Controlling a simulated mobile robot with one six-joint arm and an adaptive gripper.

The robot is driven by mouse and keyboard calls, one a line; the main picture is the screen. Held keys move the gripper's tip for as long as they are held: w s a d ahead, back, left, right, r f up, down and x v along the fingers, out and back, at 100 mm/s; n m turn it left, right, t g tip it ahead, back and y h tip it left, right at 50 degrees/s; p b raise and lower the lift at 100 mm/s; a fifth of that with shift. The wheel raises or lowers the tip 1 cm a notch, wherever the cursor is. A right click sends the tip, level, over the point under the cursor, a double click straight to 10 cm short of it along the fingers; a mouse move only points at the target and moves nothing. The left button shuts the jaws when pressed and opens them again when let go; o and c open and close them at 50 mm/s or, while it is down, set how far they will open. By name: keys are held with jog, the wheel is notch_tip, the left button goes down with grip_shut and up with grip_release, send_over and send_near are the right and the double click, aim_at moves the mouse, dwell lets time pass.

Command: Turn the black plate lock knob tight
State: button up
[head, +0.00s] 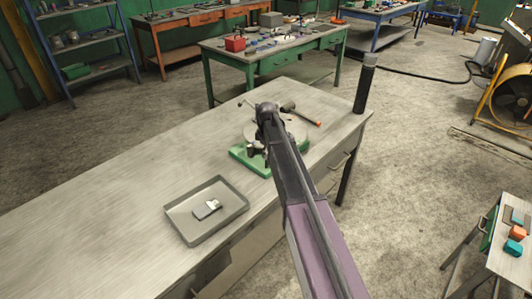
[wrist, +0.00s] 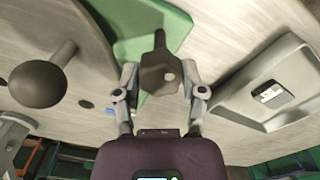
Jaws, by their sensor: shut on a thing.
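The black plate lock knob (wrist: 160,72) is a dark, faceted knob with a stem, in the middle of the wrist view. My gripper (wrist: 159,80) is shut on it, one finger on each side. Behind it is a green base (wrist: 172,28), which also shows in the head view (head: 239,154) on the bench. A round grey plate (wrist: 75,22) lies at upper left of the wrist view; in the head view it shows beside my arm (head: 297,128). In the head view my arm hides much of the knob area.
A dark ball-ended handle (wrist: 38,83) stands left of my gripper. A grey tray (head: 181,222) with a small item lies on the bench (head: 105,215). A hammer (head: 302,115) lies behind the plate, and a dark post (head: 364,88) stands at the bench corner. The bench's left part is clear.

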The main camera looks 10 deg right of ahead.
jog(key=m, duration=0.7)
jog(key=shift+s, duration=0.25)
jog(key=m, duration=0.4)
jog(key=shift+m, duration=1.9)
jog(key=o, duration=1.2)
jog(key=shift+c, duration=0.2)
jog(key=shift+w, duration=0.1)
